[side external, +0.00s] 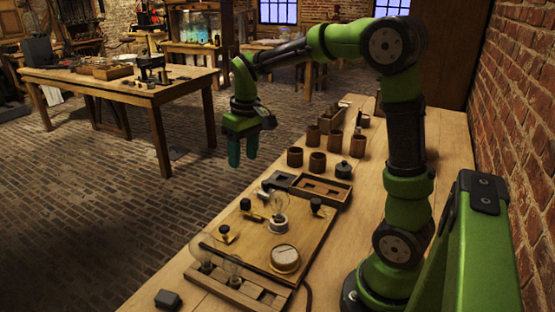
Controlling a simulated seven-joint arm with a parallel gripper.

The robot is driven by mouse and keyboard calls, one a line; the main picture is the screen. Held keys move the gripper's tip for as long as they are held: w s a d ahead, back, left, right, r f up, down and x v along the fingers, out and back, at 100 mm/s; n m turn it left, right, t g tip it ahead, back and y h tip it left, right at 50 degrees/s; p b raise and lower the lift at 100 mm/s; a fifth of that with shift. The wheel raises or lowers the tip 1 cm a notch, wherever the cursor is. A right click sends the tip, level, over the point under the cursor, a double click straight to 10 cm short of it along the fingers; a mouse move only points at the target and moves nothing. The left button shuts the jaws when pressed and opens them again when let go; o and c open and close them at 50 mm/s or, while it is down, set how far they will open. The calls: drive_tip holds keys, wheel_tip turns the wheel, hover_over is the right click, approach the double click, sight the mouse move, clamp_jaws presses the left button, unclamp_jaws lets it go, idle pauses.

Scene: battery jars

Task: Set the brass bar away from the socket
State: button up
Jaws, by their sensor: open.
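My gripper (243,162) hangs fingers down, open, with nothing visible between the fingers. In the picture it is above and left of the wooden board. A round socket (278,226) with a clear glass bulb (279,206) stands on the board (300,240). Small brass-coloured fittings with dark knobs sit to its left, one fitting (224,236) near the board's left edge and another (252,214) closer to the socket. I cannot tell which piece is the brass bar.
A round dial (285,259) sits on the board, with a slotted wooden rack (240,291) in front. Behind are a compartmented wooden tray (322,190), several brown jars (318,163) and a dark lidded jar (343,170). A dark block (167,299) lies front left.

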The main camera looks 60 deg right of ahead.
sight(245, 200)
drive_tip(key=f, duration=0.5)
drive_tip(key=w+d+f+n, duration=0.1)
drive_tip(key=f, duration=0.4)
drive_tip(key=w+d+f+n+g, duration=0.1)
drive_tip(key=f, duration=0.4)
drive_tip(key=shift+d+f, duration=0.15)
drive_tip(key=shift+f, duration=0.2)
drive_tip(key=shift+c, duration=0.3)
clamp_jaws()
